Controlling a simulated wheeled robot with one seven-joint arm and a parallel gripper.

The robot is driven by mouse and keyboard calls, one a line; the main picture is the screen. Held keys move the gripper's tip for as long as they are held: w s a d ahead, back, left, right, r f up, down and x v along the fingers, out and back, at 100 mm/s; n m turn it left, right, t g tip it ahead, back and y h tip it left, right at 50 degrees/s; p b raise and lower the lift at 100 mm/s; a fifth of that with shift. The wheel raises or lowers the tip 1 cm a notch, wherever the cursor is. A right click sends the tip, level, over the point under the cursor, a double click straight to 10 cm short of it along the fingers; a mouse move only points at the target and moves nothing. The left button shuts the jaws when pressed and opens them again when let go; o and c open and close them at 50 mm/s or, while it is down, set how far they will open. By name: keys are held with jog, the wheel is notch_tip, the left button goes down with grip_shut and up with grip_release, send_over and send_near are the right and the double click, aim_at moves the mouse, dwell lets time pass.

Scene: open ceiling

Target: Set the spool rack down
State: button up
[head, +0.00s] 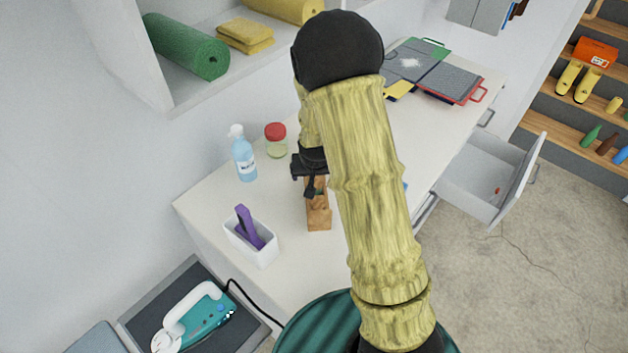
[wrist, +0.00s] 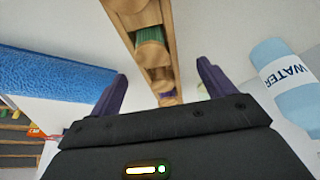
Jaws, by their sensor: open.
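The spool rack (head: 318,208) is a narrow wooden piece that appears to rest on the white counter, partly hidden by my arm and gripper. In the wrist view the rack (wrist: 168,40) shows a wooden frame holding green and brown spools, with a bit of purple lower down. My gripper (head: 313,180) is at the rack's far end. In the wrist view its two purple fingers (wrist: 162,74) are spread, one on each side of the rack, with visible gaps. I cannot tell whether the rack's base lies fully flat.
Folders (head: 452,82) lie at the far end. An open drawer (head: 485,185) juts out right.

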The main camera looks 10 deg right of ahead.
aim_at(316, 180)
dwell(0.3)
jog(key=shift+d+p+x, duration=0.1)
jog(key=shift+p+x, duration=0.4)
jog(key=shift+x, duration=0.65)
jog(key=shift+d+p+x, duration=0.15)
jog(key=shift+p+x, duration=0.3)
jog(key=shift+x, duration=0.7)
jog(key=shift+w+f, duration=0.15)
jog(key=shift+f, duration=0.2)
jog(key=shift+d, duration=0.1)
jog(key=shift+r, duration=0.1)
jog(key=c, duration=1.3)
jog(key=shift+c, duration=0.2)
jog(key=shift+r, duration=0.15)
